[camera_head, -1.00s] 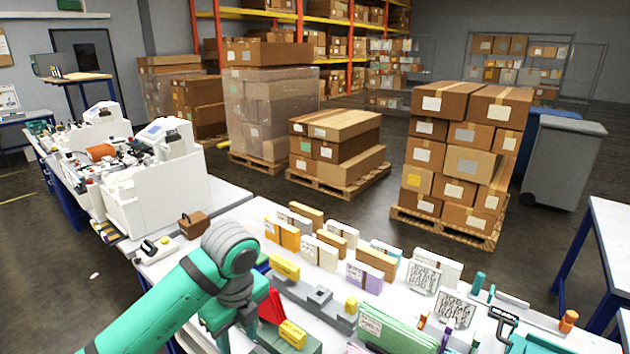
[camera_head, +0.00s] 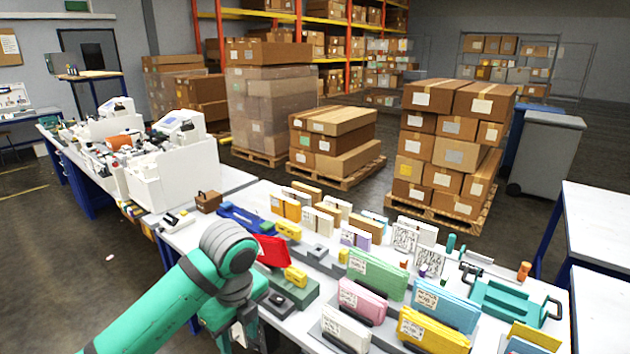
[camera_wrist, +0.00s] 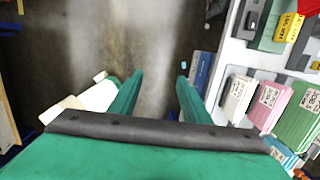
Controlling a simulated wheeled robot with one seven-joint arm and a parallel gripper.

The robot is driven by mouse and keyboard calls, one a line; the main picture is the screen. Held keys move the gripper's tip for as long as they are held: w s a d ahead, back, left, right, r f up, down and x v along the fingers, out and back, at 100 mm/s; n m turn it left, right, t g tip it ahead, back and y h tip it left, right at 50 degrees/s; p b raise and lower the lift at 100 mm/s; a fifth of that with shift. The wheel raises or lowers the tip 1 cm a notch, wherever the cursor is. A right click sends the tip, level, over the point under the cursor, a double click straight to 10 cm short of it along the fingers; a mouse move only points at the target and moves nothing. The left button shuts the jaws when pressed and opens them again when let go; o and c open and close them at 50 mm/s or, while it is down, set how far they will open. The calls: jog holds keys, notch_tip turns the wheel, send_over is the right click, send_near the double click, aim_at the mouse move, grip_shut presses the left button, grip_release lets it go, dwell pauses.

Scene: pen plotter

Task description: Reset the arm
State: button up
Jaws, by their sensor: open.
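My gripper (camera_wrist: 159,80) is open and empty in the wrist view. Its two green fingers stand apart, pointing down over the dark floor (camera_wrist: 150,30) just off the table's edge. In the head view my gripper is low by the table's near edge, and its fingertips cannot be made out.
Close to my arm on the table stand a red piece (camera_head: 272,249), a yellow block (camera_head: 295,276) and upright pink (camera_head: 362,301), white (camera_head: 345,328) and green (camera_head: 376,273) packs. A white machine (camera_head: 175,165) is at left. Pallets of boxes (camera_head: 335,145) stand behind.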

jog(key=w+d+f+n+t+h, duration=0.15)
jog(key=d+n+t+h, duration=0.25)
jog(key=d, duration=0.7)
jog(key=w+d+f+n+t+h, duration=0.1)
jog(key=w+d+n+t+h, duration=0.25)
jog(key=d, duration=0.65)
jog(key=w+d+f+n+t+h, duration=0.25)
jog(key=d+n+h, duration=0.2)
jog(key=d, duration=0.65)
jog(key=s+a+f+n+t+y, duration=0.2)
jog(key=s+a+f+n+y, duration=0.15)
jog(key=s+f+n, duration=0.45)
jog(key=s+a+f+n+t+y, duration=0.3)
jog(key=s+f+n+y, duration=0.25)
jog(key=s, duration=0.45)
jog(key=s+a+y, duration=0.1)
jog(key=s+a, duration=0.4)
jog(key=s, duration=0.7)
jog(key=s+a+y, duration=0.1)
jog(key=s+a, duration=0.4)
jog(key=s, duration=0.6)
jog(key=shift+s+f+g, duration=0.15)
jog(key=shift+s+g, duration=0.15)
jog(key=shift+s, duration=0.05)
